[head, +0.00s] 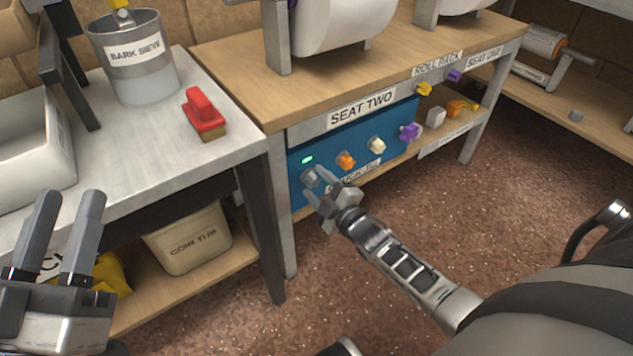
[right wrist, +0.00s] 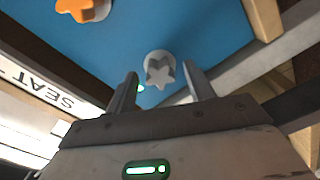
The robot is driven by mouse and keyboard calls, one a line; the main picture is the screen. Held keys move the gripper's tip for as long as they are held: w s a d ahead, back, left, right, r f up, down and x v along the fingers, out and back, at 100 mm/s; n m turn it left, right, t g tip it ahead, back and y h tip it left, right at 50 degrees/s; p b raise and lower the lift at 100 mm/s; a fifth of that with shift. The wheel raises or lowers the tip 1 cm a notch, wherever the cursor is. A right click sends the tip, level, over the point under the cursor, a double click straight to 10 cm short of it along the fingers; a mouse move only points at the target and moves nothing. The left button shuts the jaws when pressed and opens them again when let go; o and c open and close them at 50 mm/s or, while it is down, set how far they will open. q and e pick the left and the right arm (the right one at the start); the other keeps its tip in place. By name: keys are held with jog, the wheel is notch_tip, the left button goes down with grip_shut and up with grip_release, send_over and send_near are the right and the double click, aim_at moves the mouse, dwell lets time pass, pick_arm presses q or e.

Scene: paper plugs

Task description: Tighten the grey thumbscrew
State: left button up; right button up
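The grey thumbscrew (head: 309,178) is a small star-shaped knob at the left end of the blue panel (head: 297,192), below a lit green light. In the right wrist view the thumbscrew (right wrist: 160,70) lies ahead of and between the two fingers. My right gripper (head: 318,187) is open in front of it; its fingers (right wrist: 160,85) look apart from the knob, though the exact depth is hard to tell. My left gripper (head: 72,212) is open and empty at the lower left, by the white bench.
An orange knob (head: 345,160), a cream knob (head: 377,145) and a purple knob (head: 409,131) sit along the panel to the right. A table leg (head: 264,235) stands close left of the panel. A red-handled brush (head: 204,112) lies on the white bench. The floor in front is clear.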

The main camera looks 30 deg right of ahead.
aim_at(316, 183)
dwell(0.5)
jog(key=shift+s+r+p, duration=0.1)
jog(key=shift+s+p, duration=0.5)
jog(key=shift+s, duration=0.25)
jog(key=shift+s+d+p, duration=0.15)
jog(key=shift+s+p, duration=0.35)
jog(key=shift+s, duration=0.65)
jog(key=n, duration=0.4)
jog(key=shift+f+b, duration=0.2)
jog(key=shift+b, duration=0.1)
jog(key=n, duration=0.3)
jog(key=shift+b, duration=0.35)
jog(key=n+b, duration=0.1)
jog(key=n, duration=0.3)
jog(key=shift+r+n, duration=0.1)
jog(key=shift+n, duration=0.4)
jog(key=shift+w, duration=0.15)
